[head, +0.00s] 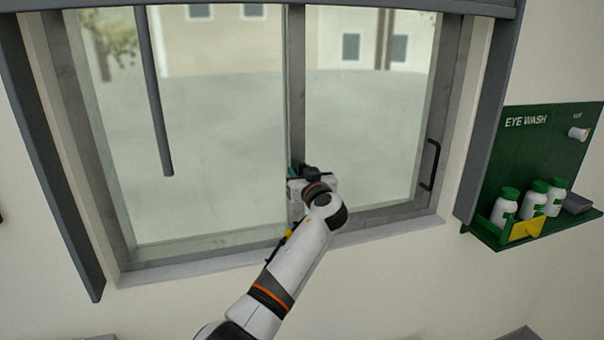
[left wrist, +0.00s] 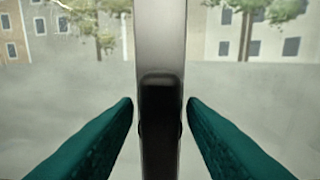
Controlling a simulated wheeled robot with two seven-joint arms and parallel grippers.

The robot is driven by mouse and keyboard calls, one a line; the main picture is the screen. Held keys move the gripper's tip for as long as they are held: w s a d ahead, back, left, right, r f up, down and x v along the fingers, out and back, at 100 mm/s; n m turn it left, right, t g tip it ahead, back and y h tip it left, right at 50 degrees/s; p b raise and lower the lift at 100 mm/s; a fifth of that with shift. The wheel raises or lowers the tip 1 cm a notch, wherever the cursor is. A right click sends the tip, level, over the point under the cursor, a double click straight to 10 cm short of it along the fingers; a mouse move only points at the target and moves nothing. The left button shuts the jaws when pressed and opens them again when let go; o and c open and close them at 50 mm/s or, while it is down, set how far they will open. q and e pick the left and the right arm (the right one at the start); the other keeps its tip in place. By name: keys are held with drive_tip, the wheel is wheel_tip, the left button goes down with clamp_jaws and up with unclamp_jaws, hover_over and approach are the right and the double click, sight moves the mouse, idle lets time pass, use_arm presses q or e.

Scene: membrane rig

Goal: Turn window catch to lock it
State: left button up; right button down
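The window (head: 215,150) has a grey frame and a central upright (head: 296,80). My left gripper (head: 300,172) is at the lower part of this upright, and the arm hides much of it. In the left wrist view, a dark catch (left wrist: 161,110) sits on the grey upright (left wrist: 160,35). The two green fingers of the left gripper (left wrist: 160,103) stand on either side of the catch. They are apart, with narrow gaps showing between their tips and the catch. The catch is hidden behind my gripper in the head view. My right gripper is not in view.
A grey rod (head: 160,120) hangs in front of the left pane. A black handle (head: 430,165) is on the window's right side. A green eye wash station (head: 545,150) with several white bottles is on the right wall. The sill (head: 195,262) runs below.

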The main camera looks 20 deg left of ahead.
use_arm(q)
drive_tip(key=c, duration=0.6)
drive_tip(key=shift+o, duration=0.2)
